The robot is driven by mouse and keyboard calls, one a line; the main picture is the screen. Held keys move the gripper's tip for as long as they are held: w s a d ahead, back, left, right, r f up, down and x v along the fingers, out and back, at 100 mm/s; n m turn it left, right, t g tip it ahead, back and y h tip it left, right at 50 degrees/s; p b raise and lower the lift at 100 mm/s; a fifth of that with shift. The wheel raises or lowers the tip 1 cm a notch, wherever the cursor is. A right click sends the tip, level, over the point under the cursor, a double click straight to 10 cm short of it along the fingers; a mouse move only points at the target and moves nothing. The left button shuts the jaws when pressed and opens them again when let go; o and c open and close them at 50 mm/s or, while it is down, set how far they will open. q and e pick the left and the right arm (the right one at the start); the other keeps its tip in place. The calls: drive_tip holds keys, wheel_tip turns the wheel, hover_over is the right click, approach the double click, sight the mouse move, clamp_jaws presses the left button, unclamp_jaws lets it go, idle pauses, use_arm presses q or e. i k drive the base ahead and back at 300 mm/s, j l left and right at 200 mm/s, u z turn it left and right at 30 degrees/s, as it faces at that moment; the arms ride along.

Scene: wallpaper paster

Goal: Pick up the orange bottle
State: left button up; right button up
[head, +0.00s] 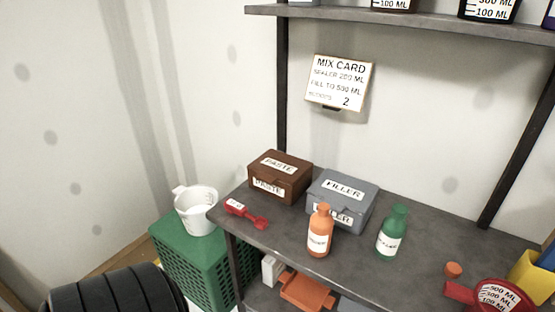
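The orange bottle (319,232) stands upright on the dark grey bench (285,235), near its front edge, with a white label facing me. It stands in front of the grey filler box (347,193) and overlaps part of the box's front label. A green bottle (392,234) stands upright to its right, with a clear gap between them. Neither of my grippers is in view.
A brown paste box (279,173) and a red scoop (246,213) are left of the orange bottle. A white jug (196,209) sits on a green crate (204,258). A shelf (420,19) hangs above.

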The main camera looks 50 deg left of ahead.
sight(321, 223)
drive_tip(key=u, duration=1.15)
